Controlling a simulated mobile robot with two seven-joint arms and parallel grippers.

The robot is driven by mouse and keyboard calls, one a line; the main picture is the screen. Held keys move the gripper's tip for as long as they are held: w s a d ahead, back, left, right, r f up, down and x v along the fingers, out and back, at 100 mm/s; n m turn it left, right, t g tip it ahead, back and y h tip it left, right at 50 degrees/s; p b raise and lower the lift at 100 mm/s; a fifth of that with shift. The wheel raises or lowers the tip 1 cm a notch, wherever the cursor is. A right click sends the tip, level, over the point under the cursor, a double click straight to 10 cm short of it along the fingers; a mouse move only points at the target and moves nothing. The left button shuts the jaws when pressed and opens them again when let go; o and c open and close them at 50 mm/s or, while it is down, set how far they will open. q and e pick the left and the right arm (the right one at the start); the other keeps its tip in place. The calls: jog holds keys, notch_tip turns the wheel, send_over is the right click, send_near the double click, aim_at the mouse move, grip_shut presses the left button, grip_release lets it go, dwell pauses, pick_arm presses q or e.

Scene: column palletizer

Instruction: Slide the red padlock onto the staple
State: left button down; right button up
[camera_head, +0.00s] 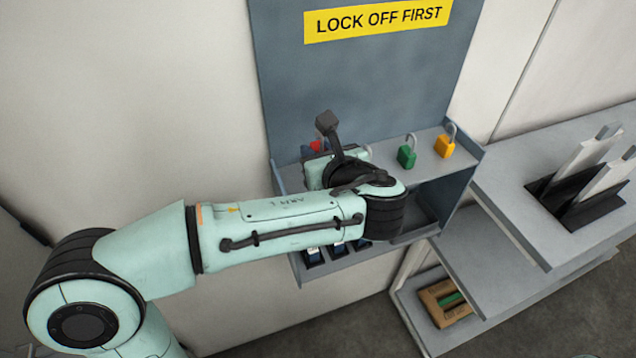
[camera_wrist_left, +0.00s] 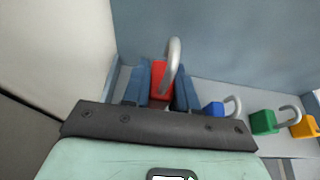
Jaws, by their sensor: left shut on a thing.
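The red padlock (camera_wrist_left: 159,80) is between the fingers of my left gripper (camera_wrist_left: 161,85) in the left wrist view, its silver shackle standing up. My left gripper is shut on it, at the left end of the grey shelf. In the head view only a small part of the red padlock (camera_head: 316,146) shows beside my wrist, and my left gripper (camera_head: 312,150) is mostly hidden by my arm. I cannot tell whether the padlock touches the shelf. No staple can be made out in either view. My right gripper is not in view.
A blue padlock (camera_wrist_left: 213,110), a green padlock (camera_head: 407,152) and a yellow padlock (camera_head: 445,142) stand along the shelf (camera_head: 428,146) to the right. A blue-grey back panel (camera_head: 365,85) rises behind, with a yellow sign (camera_head: 378,20). A grey bench (camera_head: 520,190) stands at the right.

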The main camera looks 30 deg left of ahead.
pick_arm(q)
notch_tip(320, 180, down, 3)
jog(key=shift+w+f, duration=0.1)
jog(key=shift+f, duration=1.7)
jog(key=shift+b, duration=0.3)
jog(key=shift+f, duration=0.15)
jog(key=c, duration=0.9)
grip_release()
